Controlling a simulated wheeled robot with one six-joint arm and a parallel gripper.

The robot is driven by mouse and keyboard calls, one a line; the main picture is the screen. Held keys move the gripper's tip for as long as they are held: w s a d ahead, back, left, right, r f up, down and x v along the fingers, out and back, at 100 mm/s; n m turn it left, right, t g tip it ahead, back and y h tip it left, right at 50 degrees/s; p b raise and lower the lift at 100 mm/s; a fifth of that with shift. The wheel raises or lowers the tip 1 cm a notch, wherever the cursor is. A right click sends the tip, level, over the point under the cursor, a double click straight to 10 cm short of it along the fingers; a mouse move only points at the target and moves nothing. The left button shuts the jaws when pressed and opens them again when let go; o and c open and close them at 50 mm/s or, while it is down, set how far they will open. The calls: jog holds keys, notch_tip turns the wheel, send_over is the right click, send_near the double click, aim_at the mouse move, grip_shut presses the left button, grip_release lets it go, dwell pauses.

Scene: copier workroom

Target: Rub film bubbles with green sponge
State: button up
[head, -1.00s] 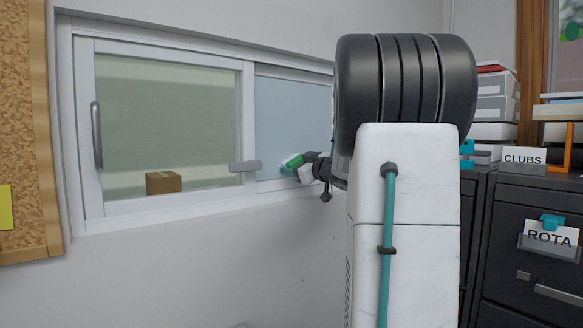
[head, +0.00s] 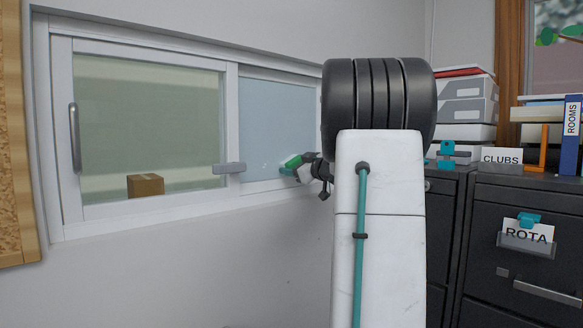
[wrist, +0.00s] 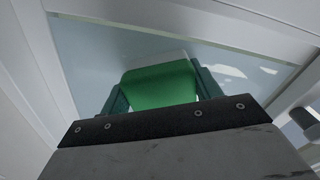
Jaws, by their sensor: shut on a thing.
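My gripper (head: 287,165) is shut on the green sponge (wrist: 160,86) and holds it at the lower part of the frosted film pane (head: 268,125). The sponge (head: 292,162) also shows in the head view, with a pale far edge in the wrist view. It looks close to or against the pane; I cannot tell if it touches. In the wrist view, pale bubble patches (wrist: 230,71) lie on the film to the right of the sponge. In the head view only a tiny pale speck shows on the film. My arm hides the pane's right part.
A clear sliding pane (head: 150,120) with a grey handle (head: 74,138) is at left. A cardboard box (head: 145,186) shows through it. A grey latch (head: 229,168) sticks out at the sash. Dark filing cabinets (head: 480,240) with trays and binders stand at right.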

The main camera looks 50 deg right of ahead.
aim_at(258, 167)
jog(key=shift+s+d, duration=0.2)
jog(key=shift+d, duration=0.75)
jog(key=shift+s+d, duration=0.25)
jog(key=shift+d, duration=0.7)
jog(key=shift+s+d, duration=0.2)
jog(key=shift+d, duration=0.75)
jog(key=shift+w+a, duration=0.55)
jog(key=shift+a, duration=1.75)
jog(key=shift+w+a, duration=0.5)
jog(key=shift+a, duration=1.8)
jog(key=shift+w+a, duration=0.55)
jog(key=shift+a, duration=1.75)
jog(key=shift+w+a, duration=0.25)
jog(key=shift+a, duration=0.55)
jog(key=shift+w+a, duration=0.2)
jog(key=shift+a, duration=0.6)
jog(key=shift+s+a, duration=0.2)
jog(key=shift+s, duration=0.1)
jog(key=shift+v, duration=2.6)
jog(key=shift+s+d, duration=0.1)
jog(key=shift+d, duration=0.05)
